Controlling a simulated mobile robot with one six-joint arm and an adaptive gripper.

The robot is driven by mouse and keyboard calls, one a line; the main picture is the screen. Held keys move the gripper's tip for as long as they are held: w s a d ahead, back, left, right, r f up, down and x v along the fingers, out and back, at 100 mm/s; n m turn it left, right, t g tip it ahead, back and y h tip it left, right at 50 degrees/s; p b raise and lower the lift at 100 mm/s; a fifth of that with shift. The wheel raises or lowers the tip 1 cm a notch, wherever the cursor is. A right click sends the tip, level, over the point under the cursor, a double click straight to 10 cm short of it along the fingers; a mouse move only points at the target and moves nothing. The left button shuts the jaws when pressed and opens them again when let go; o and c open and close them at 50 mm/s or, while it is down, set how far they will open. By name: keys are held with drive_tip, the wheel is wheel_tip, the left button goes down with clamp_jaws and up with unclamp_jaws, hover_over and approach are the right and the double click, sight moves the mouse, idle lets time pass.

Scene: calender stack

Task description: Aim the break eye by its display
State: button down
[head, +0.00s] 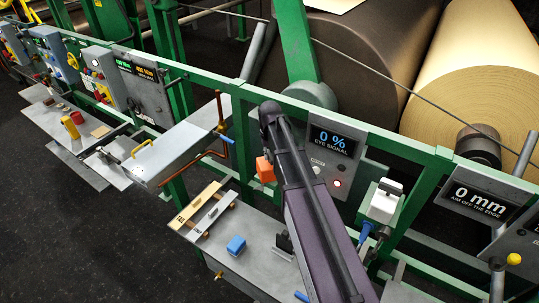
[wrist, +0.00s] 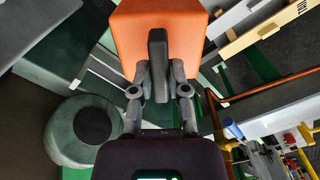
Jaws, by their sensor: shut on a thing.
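The eye signal display (head: 333,141) on the green rail reads 0 %, and a red lamp glows below it. A second display (head: 479,203) at the right reads 0 mm, "aim off the edge". The block (head: 265,169) also shows left of my arm in the head view, where the fingers are hidden. I cannot tell whether this block is part of the break eye.
A white box (head: 384,203) with a blue connector is mounted right of the display. A copper-coloured pipe (head: 190,168) runs at the left. Large rolls (head: 480,75) stand behind the rail.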

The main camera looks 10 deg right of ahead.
drive_tip(key=n, duration=0.3)
drive_tip(key=shift+s+n, duration=0.1)
drive_tip(key=shift+n, duration=0.2)
drive_tip(key=n, duration=0.4)
idle(0.4)
drive_tip(key=c, duration=0.6)
unclamp_jaws()
